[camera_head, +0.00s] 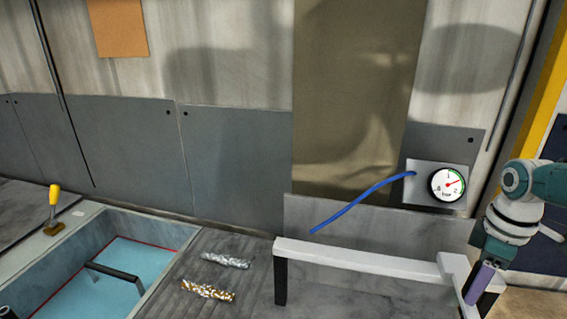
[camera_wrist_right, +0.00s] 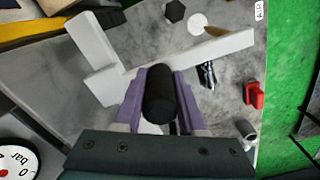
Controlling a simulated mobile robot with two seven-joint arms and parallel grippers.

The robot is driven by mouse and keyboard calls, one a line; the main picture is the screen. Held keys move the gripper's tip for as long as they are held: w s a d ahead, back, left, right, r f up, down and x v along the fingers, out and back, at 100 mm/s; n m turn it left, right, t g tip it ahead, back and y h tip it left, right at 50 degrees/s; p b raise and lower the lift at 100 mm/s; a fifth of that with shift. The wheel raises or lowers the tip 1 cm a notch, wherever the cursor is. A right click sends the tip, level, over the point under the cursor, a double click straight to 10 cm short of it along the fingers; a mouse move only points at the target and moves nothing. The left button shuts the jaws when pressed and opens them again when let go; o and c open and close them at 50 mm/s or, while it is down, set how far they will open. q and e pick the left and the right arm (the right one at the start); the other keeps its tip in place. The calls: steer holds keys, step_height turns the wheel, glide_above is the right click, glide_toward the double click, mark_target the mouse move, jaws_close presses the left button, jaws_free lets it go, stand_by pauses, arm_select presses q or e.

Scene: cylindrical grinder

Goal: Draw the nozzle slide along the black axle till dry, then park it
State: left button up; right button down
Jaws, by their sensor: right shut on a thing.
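My right gripper (camera_head: 468,294) is at the right end of the white bar in the head view. In the right wrist view, its purple fingers (camera_wrist_right: 158,112) are shut on a black cylindrical grip (camera_wrist_right: 160,95). White bar pieces (camera_wrist_right: 185,62) lie just beyond the fingers. In the head view the white bar (camera_head: 350,260) stands on a black leg, with a white crosspiece (camera_head: 455,268) at its right end. I cannot tell which part is the nozzle slide or the black axle. My left gripper is not in view.
A blue hose (camera_head: 360,198) runs from a pressure gauge (camera_head: 447,184) on the back wall. A basin of blue liquid (camera_head: 130,258) with a dark handle is at the left, beside a yellow lever (camera_head: 53,200). Silvery (camera_head: 226,260) and gold-flecked (camera_head: 208,290) pieces lie between basin and bar.

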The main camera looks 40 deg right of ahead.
steer(key=c, duration=0.5)
jaws_free()
step_height(320, 180, up, 9)
steer(key=p, duration=0.3)
steer(key=shift+r+p, duration=0.3)
steer(key=shift+r, duration=0.15)
